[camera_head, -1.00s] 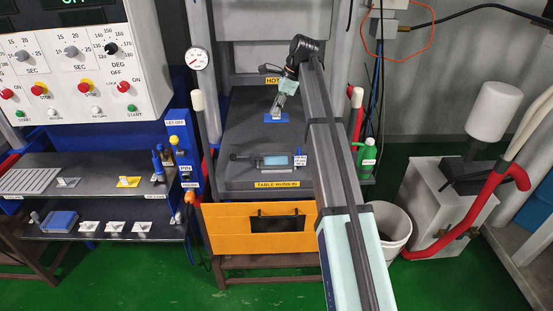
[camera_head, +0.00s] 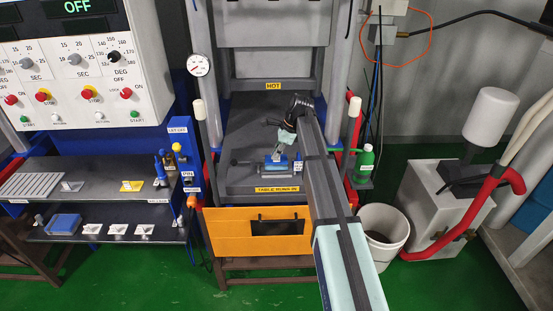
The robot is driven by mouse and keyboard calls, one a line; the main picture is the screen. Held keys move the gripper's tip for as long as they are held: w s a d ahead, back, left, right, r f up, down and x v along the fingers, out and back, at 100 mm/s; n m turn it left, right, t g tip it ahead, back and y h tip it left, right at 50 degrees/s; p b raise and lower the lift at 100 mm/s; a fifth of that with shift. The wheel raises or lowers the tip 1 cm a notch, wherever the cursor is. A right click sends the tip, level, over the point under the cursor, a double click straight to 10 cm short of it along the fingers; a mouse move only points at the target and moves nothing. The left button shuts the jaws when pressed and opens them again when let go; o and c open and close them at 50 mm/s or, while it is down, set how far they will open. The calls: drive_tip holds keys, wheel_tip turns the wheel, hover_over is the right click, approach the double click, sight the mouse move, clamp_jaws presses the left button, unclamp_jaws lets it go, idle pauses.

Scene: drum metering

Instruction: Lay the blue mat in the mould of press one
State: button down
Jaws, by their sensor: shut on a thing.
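My gripper (camera_head: 277,155) points down over the table of the press, shut on the small blue mat (camera_head: 273,166). The mat is at the far side of the mould (camera_head: 290,184), a low grey-teal block with a dark handle at its left. My gripper and the mat partly cover the mould. I cannot tell whether the mat touches the mould or hangs just above it.
The dark press table (camera_head: 240,135) is otherwise largely bare. Press columns stand at both sides, with a green bottle (camera_head: 364,163) at right. An orange front panel (camera_head: 228,226) hangs below. Shelves (camera_head: 112,178) with small parts stand at left.

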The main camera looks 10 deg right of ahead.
sight(275, 163)
drive_tip(key=shift+f+p, duration=0.3)
drive_tip(key=shift+f, duration=1.25)
drive_tip(key=shift+f, duration=0.1)
drive_tip(key=c, duration=1.3)
unclamp_jaws()
drive_tip(key=b+v, duration=0.3)
drive_tip(key=v, duration=0.9)
drive_tip(key=shift+w, duration=0.1)
